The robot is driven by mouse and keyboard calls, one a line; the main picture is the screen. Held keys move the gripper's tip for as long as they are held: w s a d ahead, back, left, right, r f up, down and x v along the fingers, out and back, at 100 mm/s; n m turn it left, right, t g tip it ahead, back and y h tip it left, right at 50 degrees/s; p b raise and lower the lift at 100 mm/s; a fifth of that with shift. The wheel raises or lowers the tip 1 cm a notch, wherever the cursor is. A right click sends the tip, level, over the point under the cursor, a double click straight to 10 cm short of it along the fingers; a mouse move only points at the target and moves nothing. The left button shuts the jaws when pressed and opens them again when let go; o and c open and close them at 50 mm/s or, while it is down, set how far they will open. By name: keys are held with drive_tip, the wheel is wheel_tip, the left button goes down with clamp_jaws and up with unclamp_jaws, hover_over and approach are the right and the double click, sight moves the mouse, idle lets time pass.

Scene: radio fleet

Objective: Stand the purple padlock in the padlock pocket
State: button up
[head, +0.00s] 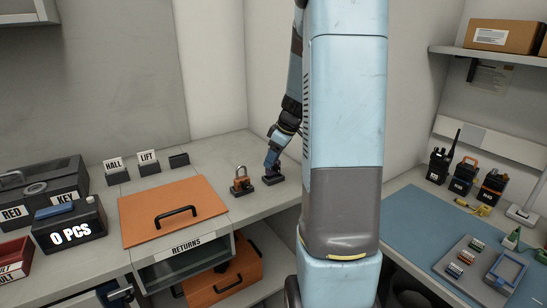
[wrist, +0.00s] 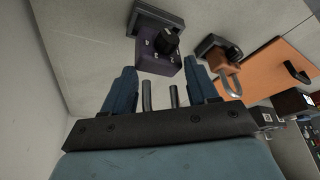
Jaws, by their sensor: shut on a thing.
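The purple padlock (wrist: 153,60) shows in the wrist view between the two fingers of my gripper (wrist: 160,70). My gripper is shut on its body, and the grey shackle legs point back towards the wrist. A dark pocket block (wrist: 160,17) lies right at the far end of the padlock; I cannot tell whether the body is seated in it. In the head view my gripper (head: 272,168) is low over a dark pocket block (head: 273,179) on the counter, and the padlock is mostly hidden by it.
An orange padlock (head: 240,186) stands upright in a holder just left of my gripper; it also shows in the wrist view (wrist: 224,62). An orange lid with a black handle (head: 175,212) lies further left. A wall is close behind and to the right.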

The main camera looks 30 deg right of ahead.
drive_tip(key=shift+f, duration=1.15)
drive_tip(key=o, duration=1.4)
drive_tip(key=shift+d, duration=0.1)
drive_tip(key=v, duration=1.3)
drive_tip(key=shift+r, duration=0.3)
drive_tip(key=shift+s, duration=0.1)
drive_tip(key=s+a+r+m+h, duration=0.1)
drive_tip(key=s+a+r+m, duration=0.15)
drive_tip(key=s+a, duration=0.35)
drive_tip(key=s+a+r+m+h, duration=0.1)
drive_tip(key=s+a+r, duration=0.2)
drive_tip(key=a, duration=0.6)
drive_tip(key=s+a+m+t, duration=0.1)
drive_tip(key=s+a+m, duration=0.1)
drive_tip(key=s, duration=0.4)
drive_tip(key=s+a+m+t, duration=0.1)
drive_tip(key=s+a+m, duration=0.1)
drive_tip(key=s+a, duration=0.3)
drive_tip(key=shift+s+h, duration=0.4)
drive_tip(key=shift+s, duration=0.15)
